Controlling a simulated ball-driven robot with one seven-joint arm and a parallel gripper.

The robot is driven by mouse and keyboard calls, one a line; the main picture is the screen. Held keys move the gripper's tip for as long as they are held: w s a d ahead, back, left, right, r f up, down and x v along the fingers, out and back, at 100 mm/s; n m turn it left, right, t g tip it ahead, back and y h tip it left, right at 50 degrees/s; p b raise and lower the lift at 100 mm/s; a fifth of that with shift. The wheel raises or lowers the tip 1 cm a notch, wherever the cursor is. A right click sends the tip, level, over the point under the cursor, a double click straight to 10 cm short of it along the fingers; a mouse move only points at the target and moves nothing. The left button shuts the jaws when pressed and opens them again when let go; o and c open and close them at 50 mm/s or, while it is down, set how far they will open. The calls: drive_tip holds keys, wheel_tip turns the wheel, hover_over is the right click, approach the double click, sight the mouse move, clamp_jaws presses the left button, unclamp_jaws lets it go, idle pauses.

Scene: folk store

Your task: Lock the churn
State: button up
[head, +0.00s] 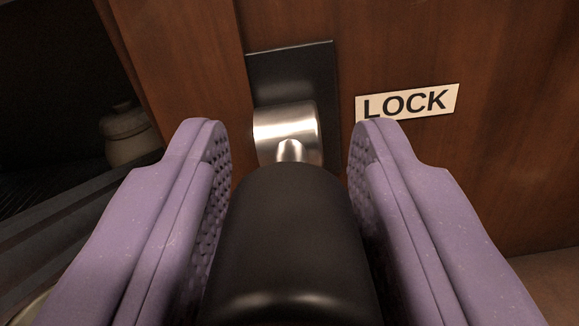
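A lever with a thick black handle (290,245) and a shiny metal hub (286,135) sticks out from a black plate (291,75) on a brown wooden panel. A white label reading LOCK (407,102) is on the panel to the right of the plate. My gripper (290,150) has purple padded fingers, one on each side of the black handle. The fingers are open. A gap shows on the left near the fingertip, and the right finger is close to the handle; I cannot tell whether it touches lower down. The churn's whole body is not in view.
The wooden panel (500,170) fills the middle and right. At the left is a dark recess with a pale lidded jar (127,135) in it. A grey ledge (60,215) runs below the jar. A pale surface shows at the lower right.

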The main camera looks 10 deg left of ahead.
clamp_jaws()
drive_tip(key=shift+f+t, duration=0.4)
drive_tip(key=shift+t, duration=0.3)
drive_tip(key=shift+f+t, duration=0.15)
drive_tip(key=shift+t, duration=0.55)
drive_tip(key=shift+o, duration=2.2)
unclamp_jaws()
